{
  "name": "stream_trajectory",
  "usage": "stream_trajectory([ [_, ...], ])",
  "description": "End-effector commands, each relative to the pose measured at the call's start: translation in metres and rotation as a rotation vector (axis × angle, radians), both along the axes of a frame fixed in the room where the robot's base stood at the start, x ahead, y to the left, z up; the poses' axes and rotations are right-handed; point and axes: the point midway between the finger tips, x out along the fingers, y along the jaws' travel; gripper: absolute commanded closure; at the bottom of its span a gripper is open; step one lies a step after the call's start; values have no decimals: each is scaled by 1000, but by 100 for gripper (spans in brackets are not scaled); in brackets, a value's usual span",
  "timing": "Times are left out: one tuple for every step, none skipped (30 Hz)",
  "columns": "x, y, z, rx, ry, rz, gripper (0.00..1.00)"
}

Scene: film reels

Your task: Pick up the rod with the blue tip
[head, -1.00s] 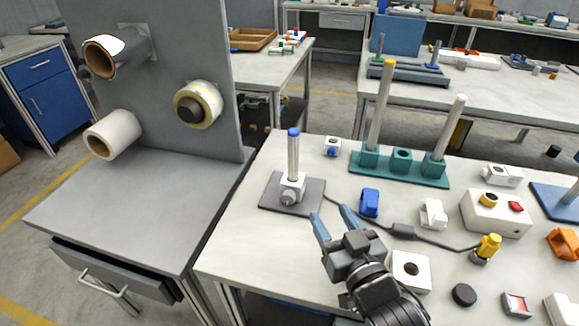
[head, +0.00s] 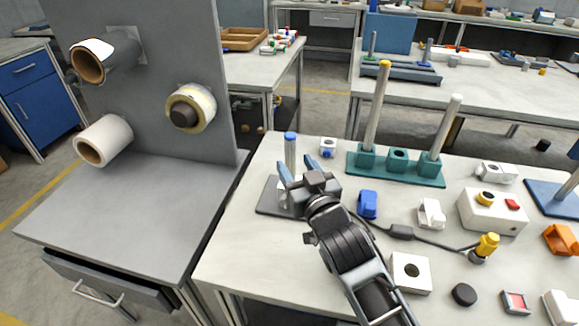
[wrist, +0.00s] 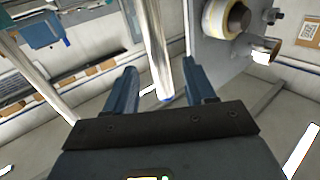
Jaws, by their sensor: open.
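The rod with the blue tip (head: 290,152) stands upright in a white holder on a dark grey plate (head: 268,197). Its lower part and most of the holder are hidden behind my gripper. My gripper (head: 298,168) is open at the rod, with its two blue fingers spread. In the wrist view, the silver rod (wrist: 157,50) runs down into the gap between the fingertips of my gripper (wrist: 162,82), with its blue end low in the gap. Space shows on both sides of the rod, and I cannot tell if either finger touches it.
A teal stand (head: 397,168) holds a yellow-tipped rod (head: 377,105) and a white-tipped rod (head: 447,127) to the right. A blue block (head: 367,204), a white clamp (head: 430,214) and a cable lie nearby. A grey panel with rolls (head: 190,107) stands left.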

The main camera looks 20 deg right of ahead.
Motion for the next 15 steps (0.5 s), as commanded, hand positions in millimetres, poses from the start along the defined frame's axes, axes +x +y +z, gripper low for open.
stream_trajectory([
  [8, -1, 5, 0, -2, -1, 45],
  [12, -1, 6, 0, -2, -1, 45],
  [18, -2, 8, -1, -2, -1, 45],
  [23, -2, 8, -1, -3, -1, 45],
  [27, -2, 8, -1, -2, -1, 45],
  [32, -2, 6, -2, -2, -1, 45],
  [36, -2, 6, -2, -1, -1, 45],
  [38, -3, 6, -2, -1, -1, 45],
  [41, -3, 5, -1, -1, -1, 45],
  [43, -3, 5, -1, 0, -1, 45],
  [44, -3, 5, 0, -1, -1, 45],
  [45, -3, 5, 0, -1, 0, 45],
  [45, -3, 5, 0, -1, 0, 45],
  [45, -3, 5, 0, -1, 0, 45],
  [45, -3, 4, 0, -1, 0, 45],
])
